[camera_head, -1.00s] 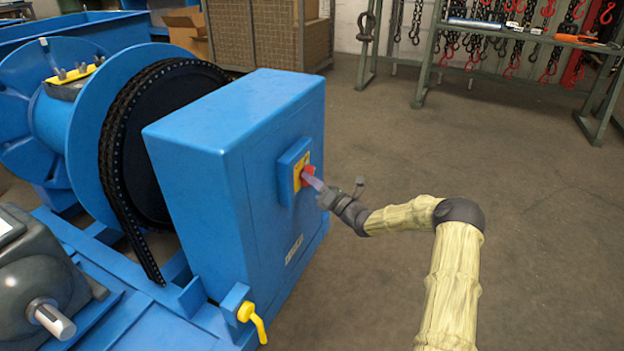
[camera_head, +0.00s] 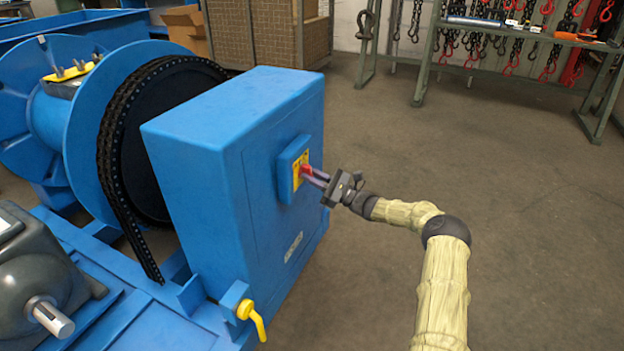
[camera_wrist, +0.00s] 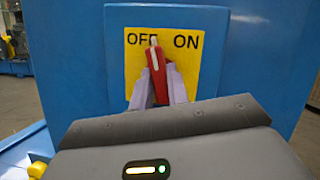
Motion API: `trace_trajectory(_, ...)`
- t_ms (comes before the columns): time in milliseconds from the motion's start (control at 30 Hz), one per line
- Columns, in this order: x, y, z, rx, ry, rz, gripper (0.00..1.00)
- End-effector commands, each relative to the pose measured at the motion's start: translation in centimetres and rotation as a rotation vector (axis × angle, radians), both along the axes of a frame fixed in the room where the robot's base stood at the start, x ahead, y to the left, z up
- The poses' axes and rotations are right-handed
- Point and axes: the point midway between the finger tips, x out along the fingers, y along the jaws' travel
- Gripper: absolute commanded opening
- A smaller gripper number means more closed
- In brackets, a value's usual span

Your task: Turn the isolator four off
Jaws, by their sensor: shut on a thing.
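The isolator is a red handle (camera_wrist: 160,77) with a white-marked tip on a yellow plate (camera_wrist: 193,70) lettered OFF at left and ON at right. In the wrist view the handle stands near upright, leaning slightly left, its tip between the words and closer to OFF. My gripper (camera_wrist: 157,88) is shut on the handle, one grey finger on each side. In the head view my gripper (camera_head: 313,177) reaches in from the right to the red handle (camera_head: 307,170). I cannot read the number four anywhere.
The isolator sits on a blue cabinet (camera_head: 190,150) beside a black chain wheel (camera_head: 140,150). A yellow lever (camera_head: 254,318) juts out low at the cabinet's near corner. A rack with hanging chains (camera_head: 520,35) stands at the back right. The floor (camera_head: 480,150) between is clear.

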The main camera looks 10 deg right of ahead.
Motion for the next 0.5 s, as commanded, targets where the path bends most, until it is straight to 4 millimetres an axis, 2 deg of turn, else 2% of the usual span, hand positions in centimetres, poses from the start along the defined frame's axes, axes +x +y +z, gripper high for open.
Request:
trace_trajectory(67, 0.07, -0.18, -0.44, -0.046, -0.057, -0.002, 0.0)
trace_trajectory(500, 0.24, -0.3, -0.23, -0.254, -0.343, -0.001, 0.0)
